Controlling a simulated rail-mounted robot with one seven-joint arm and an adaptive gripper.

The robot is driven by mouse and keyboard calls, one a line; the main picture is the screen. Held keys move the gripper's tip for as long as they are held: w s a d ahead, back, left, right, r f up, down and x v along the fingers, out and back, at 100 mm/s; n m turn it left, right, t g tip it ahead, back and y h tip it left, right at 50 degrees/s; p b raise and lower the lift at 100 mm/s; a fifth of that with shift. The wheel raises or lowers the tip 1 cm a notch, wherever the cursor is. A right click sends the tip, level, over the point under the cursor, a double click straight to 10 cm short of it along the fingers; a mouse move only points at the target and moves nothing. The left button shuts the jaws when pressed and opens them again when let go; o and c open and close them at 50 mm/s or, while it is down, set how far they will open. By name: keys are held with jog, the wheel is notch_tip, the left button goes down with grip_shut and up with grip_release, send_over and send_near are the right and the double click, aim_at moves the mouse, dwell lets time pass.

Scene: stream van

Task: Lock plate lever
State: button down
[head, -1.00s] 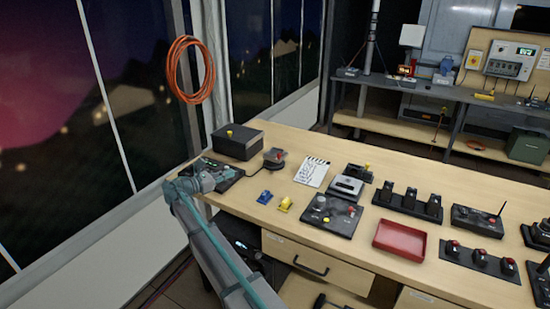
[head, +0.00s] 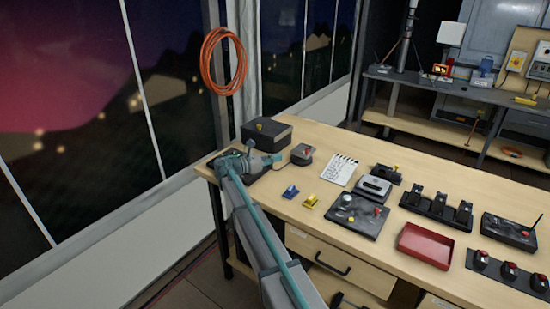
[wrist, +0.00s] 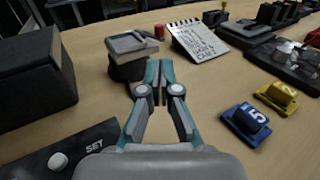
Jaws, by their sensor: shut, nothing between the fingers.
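A round dark device with a grey plate on top and a small red knob (head: 303,154) stands on the bench; it looks like the plate mount. In the wrist view the plate (wrist: 130,43) sits on its dark round base (wrist: 126,71), with the red knob (wrist: 159,32) at its right. I cannot make out a separate lever or its position. My gripper (head: 279,165) is shut and empty, low over the bench in front of the device. In the wrist view its fingertips (wrist: 158,66) point towards the device's right side, apparently a little short of it.
A black box (head: 267,133) stands left of the device, and a panel marked SET (wrist: 70,150) lies beneath my gripper's left side. Blue (wrist: 245,123) and yellow (wrist: 281,97) blocks lie nearer right. Bare wood lies between.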

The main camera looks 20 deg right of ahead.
jog(key=d+p, duration=0.1)
jog(key=d, duration=0.2)
jog(key=d+p, duration=0.1)
jog(key=d, duration=0.3)
jog(key=w+d+p, duration=0.1)
jog(key=d, duration=0.2)
jog(key=shift+d+f, duration=0.2)
jog(key=shift+d, duration=0.2)
jog(key=shift+s+a+t, duration=0.1)
jog(key=shift+a+t, duration=0.05)
jog(key=shift+t, duration=0.15)
